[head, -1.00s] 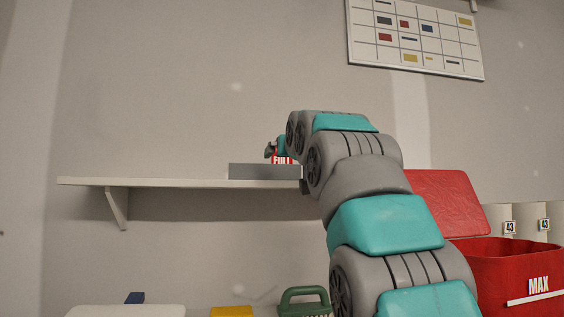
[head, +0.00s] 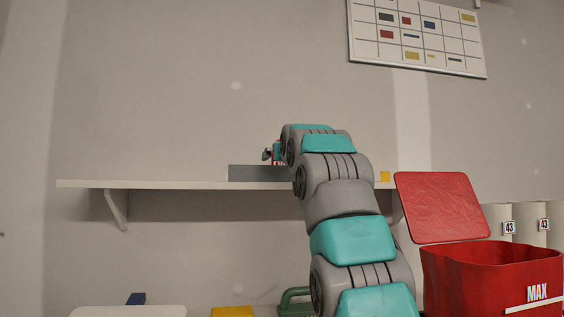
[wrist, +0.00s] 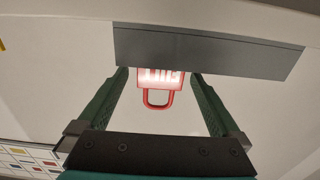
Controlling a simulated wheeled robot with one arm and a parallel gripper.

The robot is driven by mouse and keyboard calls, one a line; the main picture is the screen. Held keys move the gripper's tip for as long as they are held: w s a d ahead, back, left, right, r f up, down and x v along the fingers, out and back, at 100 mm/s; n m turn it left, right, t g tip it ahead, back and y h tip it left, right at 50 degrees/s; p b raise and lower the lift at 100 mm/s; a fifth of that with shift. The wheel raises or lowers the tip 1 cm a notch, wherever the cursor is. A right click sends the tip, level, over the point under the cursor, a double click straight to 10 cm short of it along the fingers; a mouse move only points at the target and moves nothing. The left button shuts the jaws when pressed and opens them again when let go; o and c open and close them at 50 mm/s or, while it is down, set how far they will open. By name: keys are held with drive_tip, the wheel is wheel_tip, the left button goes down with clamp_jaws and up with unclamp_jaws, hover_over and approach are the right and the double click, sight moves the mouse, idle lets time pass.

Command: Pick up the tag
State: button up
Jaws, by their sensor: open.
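The tag (wrist: 160,78) is red and white with a red loop handle, and its white lettering appears upside down in the wrist view. In the head view only a small red bit of the tag (head: 276,158) shows beside my gripper (head: 267,154). In the wrist view my gripper (wrist: 159,76) is open, with one green finger on each side of the tag and gaps between. The tag's far end meets the edge of a grey holder (wrist: 205,52); whether it sits in or behind it is hidden.
The grey holder (head: 250,173) stands on a wall shelf (head: 150,184). A yellow block (head: 384,176) sits on the shelf right of my arm. Below right is an open red bin (head: 480,275) with a raised lid (head: 440,207). The shelf's left part is clear.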

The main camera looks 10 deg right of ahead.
drive_tip(key=shift+c, duration=0.2)
drive_tip(key=shift+s, duration=0.1)
drive_tip(key=c, duration=1.3)
drive_tip(key=shift+s+r, duration=0.1)
drive_tip(key=shift+r, duration=0.05)
